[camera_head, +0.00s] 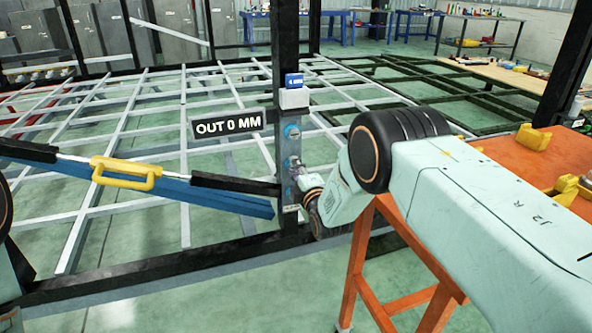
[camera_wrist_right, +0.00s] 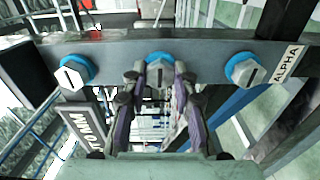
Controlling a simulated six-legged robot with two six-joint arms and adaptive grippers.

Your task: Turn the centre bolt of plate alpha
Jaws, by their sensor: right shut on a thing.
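Plate alpha (camera_head: 291,146) is a grey plate on a dark upright post, with three bolts in a line. In the right wrist view the plate (camera_wrist_right: 205,75) runs across the picture with its ALPHA label (camera_wrist_right: 287,62) at the right. The left bolt (camera_wrist_right: 72,73) and right bolt (camera_wrist_right: 245,70) have slotted grey heads on blue rings. The centre bolt (camera_wrist_right: 159,59) is partly hidden by my right gripper (camera_wrist_right: 160,75), whose fingertips are closed on its head. In the head view my right gripper (camera_head: 301,177) reaches the plate from the right. My left gripper is out of view.
A sign (camera_head: 228,124) beside the post reads OUT 0 MM. A blue bar (camera_head: 190,192) and yellow handle (camera_head: 127,174) lie left of the post. An orange table (camera_head: 505,158) stands at the right. The chassis grid (camera_head: 150,105) spreads behind.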

